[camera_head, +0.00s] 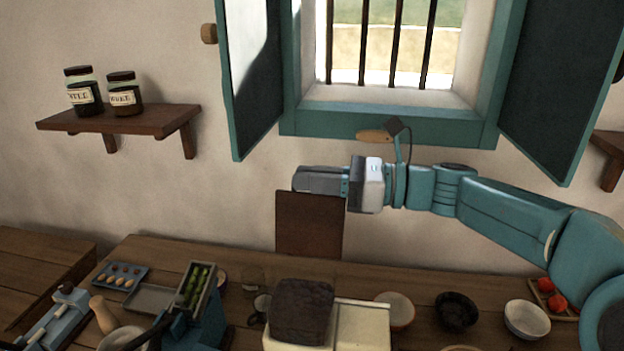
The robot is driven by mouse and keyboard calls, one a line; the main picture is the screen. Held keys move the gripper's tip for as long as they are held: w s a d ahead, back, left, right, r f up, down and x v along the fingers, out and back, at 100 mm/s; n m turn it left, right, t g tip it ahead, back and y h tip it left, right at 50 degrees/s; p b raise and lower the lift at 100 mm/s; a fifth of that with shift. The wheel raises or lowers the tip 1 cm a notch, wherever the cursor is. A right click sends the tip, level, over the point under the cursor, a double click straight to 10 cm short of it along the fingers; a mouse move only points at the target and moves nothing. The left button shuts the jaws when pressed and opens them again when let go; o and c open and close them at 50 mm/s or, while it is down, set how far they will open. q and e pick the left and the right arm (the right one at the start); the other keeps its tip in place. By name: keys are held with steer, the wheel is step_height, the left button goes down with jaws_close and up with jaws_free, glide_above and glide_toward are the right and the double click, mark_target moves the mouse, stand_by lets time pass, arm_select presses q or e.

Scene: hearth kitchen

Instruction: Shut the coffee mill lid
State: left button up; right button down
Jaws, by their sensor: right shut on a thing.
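My right gripper (318,181) reaches in from the right, in front of the wall below the window. Its dark fingers are shut at the top edge of a flat, upright brown panel (309,225). The panel hangs or stands behind a cream box (362,328). A rough dark brown block (303,311) sits at the left part of this box. I cannot tell for sure which thing is the coffee mill, nor whether the panel is its lid. My left gripper is not in view.
On the table (440,289), a red-rimmed bowl (394,312), a black bowl (457,313) and a white bowl (526,322) stand right of the box. A tilted tray of green things (196,287) is left. Open shutters (252,70) flank the window; a jar shelf (125,121) hangs left.

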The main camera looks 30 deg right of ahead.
steer(key=shift+s+r, duration=0.15)
steer(key=shift+r, duration=0.15)
steer(key=shift+s+a+n+b, duration=0.4)
steer(key=shift+n+b, duration=0.2)
steer(key=shift+b, duration=0.2)
steer(key=s+a+f+n+b, duration=0.3)
steer(key=s+n+b, duration=0.1)
steer(key=b, duration=0.4)
steer(key=s+a+f+n+b, duration=0.3)
steer(key=s+f+n+b, duration=0.1)
steer(key=n+b, duration=0.3)
steer(key=s+a+f+n+b, duration=0.3)
steer(key=n+b, duration=0.3)
steer(key=b, duration=0.5)
steer(key=shift+s+a+f, duration=0.1)
steer(key=shift+s+f, duration=0.5)
steer(key=shift+s, duration=0.1)
steer(key=shift+s+f+n+b, duration=0.1)
steer(key=shift+f+n+b, duration=0.5)
steer(key=shift+b, duration=0.15)
steer(key=shift+a+f+b, duration=0.1)
steer(key=shift+f+b, duration=0.45)
steer(key=shift+b, duration=0.1)
